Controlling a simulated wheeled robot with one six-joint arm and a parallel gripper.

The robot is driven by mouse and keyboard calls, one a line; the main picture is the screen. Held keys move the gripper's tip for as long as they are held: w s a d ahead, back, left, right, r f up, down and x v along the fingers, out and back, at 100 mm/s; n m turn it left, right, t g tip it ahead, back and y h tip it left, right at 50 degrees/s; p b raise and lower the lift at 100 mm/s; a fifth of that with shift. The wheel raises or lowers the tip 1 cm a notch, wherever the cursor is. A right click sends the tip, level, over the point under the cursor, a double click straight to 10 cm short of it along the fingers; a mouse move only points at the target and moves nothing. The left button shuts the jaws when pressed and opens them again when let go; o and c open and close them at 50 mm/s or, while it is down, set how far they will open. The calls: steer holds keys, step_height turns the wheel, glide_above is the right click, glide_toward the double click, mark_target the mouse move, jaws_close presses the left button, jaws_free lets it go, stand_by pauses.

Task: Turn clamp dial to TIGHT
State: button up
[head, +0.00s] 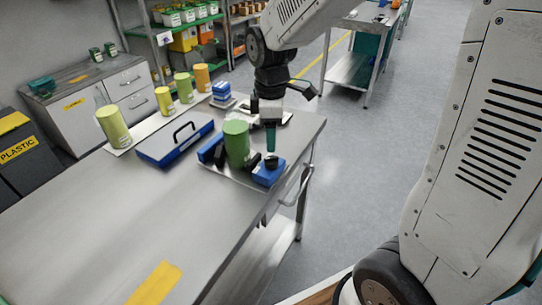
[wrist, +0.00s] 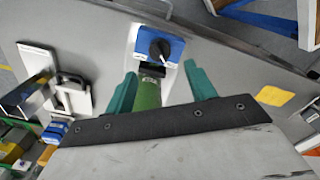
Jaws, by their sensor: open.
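The clamp dial is a black round knob (head: 271,161) on a blue block (head: 266,174) at the table's right edge. In the wrist view the dial (wrist: 160,49) shows a light pointer mark; any lettering is too small to read. The clamp's other blue part (head: 211,148) and black jaws stand around a green cylinder (head: 236,143). My gripper (head: 271,150) points down just above the dial, seemingly not touching it. In the wrist view its teal fingers (wrist: 160,70) are spread and empty, with the dial beyond the tips and the green cylinder (wrist: 148,95) partly between them in the picture.
A blue case with a black handle (head: 176,140) lies left of the clamp. Yellow-green cylinders (head: 114,126) stand on a white strip behind it. A blue stack (head: 222,92) stands at the table's back. The front tabletop (head: 90,225) is mostly clear, with a yellow label (head: 155,283).

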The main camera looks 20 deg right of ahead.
mark_target(271, 160)
steer(key=shift+f, duration=3.95)
steer(key=shift+c, duration=0.3)
steer(key=c, duration=0.9)
